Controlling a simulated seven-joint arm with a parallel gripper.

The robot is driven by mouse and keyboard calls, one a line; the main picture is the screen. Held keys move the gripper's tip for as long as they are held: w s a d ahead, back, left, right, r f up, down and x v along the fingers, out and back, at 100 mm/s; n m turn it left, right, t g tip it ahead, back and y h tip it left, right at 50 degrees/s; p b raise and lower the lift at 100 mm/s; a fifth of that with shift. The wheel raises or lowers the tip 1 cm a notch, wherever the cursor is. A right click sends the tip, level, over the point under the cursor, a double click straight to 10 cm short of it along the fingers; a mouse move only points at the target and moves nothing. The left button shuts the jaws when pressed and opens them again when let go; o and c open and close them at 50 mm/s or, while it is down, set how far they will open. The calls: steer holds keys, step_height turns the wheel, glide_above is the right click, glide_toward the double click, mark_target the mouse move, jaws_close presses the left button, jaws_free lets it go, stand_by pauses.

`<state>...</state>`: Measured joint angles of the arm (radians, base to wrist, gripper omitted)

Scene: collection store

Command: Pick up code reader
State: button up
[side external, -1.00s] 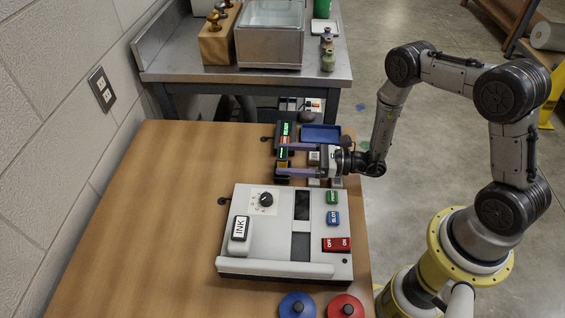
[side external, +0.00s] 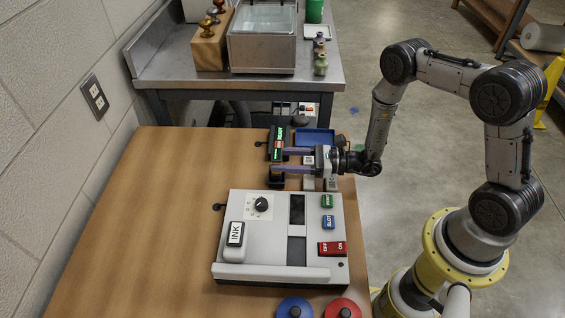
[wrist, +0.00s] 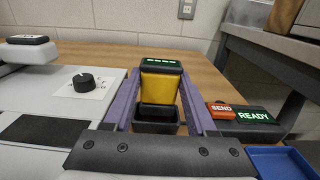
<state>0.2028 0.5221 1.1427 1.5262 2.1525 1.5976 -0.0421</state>
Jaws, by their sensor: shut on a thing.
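The code reader appears to be the yellow block (wrist: 158,87) with a black top and small green lit marks in the wrist view. It stands upright behind or in a black open box (wrist: 156,114); I cannot tell whether it is clear of it. My gripper (wrist: 159,76) has its two purple fingers on either side of the yellow block, shut on it. In the side external view my gripper (side external: 276,160) reaches left over the table's far right part, and the fingers mostly hide the reader.
A panel with lit SEND and READY labels (wrist: 238,115) lies close to the right finger. A blue tray (wrist: 280,161) is beside it. A grey machine with a dial (side external: 283,240) stands nearer, with blue and red knobs in front. The table's left side is clear.

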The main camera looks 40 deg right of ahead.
steer(key=s+d+r, duration=0.3)
steer(key=s+r, duration=0.8)
steer(key=s, duration=0.2)
steer(key=shift+s+r, duration=0.35)
steer(key=o, duration=0.7)
steer(key=c, duration=0.4)
steer(key=shift+o, duration=0.2)
steer(key=w+d+f, duration=0.3)
steer(key=w+d, duration=0.5)
steer(key=w, duration=0.4)
steer(key=shift+w+f, duration=0.2)
steer(key=shift+f, duration=1.65)
steer(key=shift+w+f, duration=0.15)
steer(key=shift+f, duration=1.65)
